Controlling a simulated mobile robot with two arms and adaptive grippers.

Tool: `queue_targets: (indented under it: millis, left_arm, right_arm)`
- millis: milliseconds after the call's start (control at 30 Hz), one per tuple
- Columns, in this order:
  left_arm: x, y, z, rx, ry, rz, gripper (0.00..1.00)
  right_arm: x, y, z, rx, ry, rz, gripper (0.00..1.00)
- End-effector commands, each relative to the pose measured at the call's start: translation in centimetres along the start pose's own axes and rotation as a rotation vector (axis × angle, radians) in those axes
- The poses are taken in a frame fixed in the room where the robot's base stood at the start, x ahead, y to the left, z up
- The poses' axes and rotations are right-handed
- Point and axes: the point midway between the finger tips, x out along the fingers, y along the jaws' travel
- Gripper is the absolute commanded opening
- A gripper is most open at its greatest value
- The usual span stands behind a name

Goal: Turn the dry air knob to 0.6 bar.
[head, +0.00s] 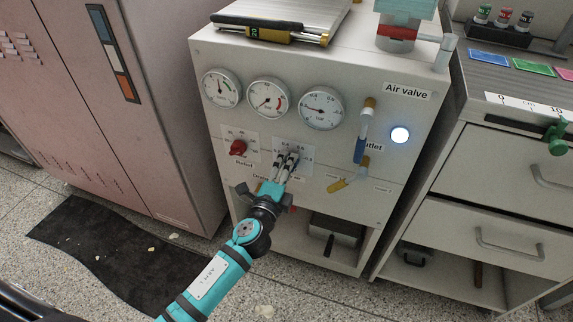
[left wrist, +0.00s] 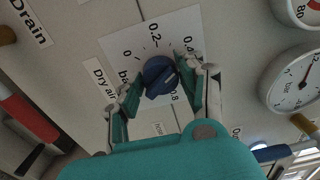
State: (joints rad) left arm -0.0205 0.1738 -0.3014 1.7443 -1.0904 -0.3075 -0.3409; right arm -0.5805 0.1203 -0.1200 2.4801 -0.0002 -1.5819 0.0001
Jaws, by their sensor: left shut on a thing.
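The dry air knob (left wrist: 158,72) is blue and sits on a white dial plate (left wrist: 117,42) in the left wrist view. Marks 0, 0.2, 0.4 and 0.8 show around it; the 0.6 mark is hidden behind a finger. A light line shows on the knob's face, but I cannot tell its exact reading. My left gripper (head: 287,160) reaches the panel from below in the head view. Its two teal fingers are shut on the knob, one on each side, and largely cover it in the head view. My right gripper is not in view.
A red knob (head: 238,147) is left of my gripper. Three round gauges (head: 268,97) are above it. A blue-handled valve (head: 361,140) and a yellow-handled valve (head: 347,178) are to the right, near a lit white button (head: 400,135). A drawer cabinet (head: 500,195) stands at right.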

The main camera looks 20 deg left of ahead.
Motion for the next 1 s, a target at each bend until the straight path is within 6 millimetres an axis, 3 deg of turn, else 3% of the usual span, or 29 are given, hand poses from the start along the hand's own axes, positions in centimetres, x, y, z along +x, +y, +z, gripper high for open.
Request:
queue_targets:
  millis: [400,500,1000]
  left_arm:
    - [-0.1,-0.1,-0.2,0.396,0.005,0.002,0.07]
    - [-0.1,-0.1,-0.2,0.491,0.005,0.002,0.07]
    - [-0.1,-0.1,-0.2,0.892,0.005,0.002,0.07]
  right_arm:
    - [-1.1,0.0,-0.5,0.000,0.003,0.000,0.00]
    - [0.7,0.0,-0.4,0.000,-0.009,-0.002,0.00]
    - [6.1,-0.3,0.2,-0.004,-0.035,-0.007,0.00]
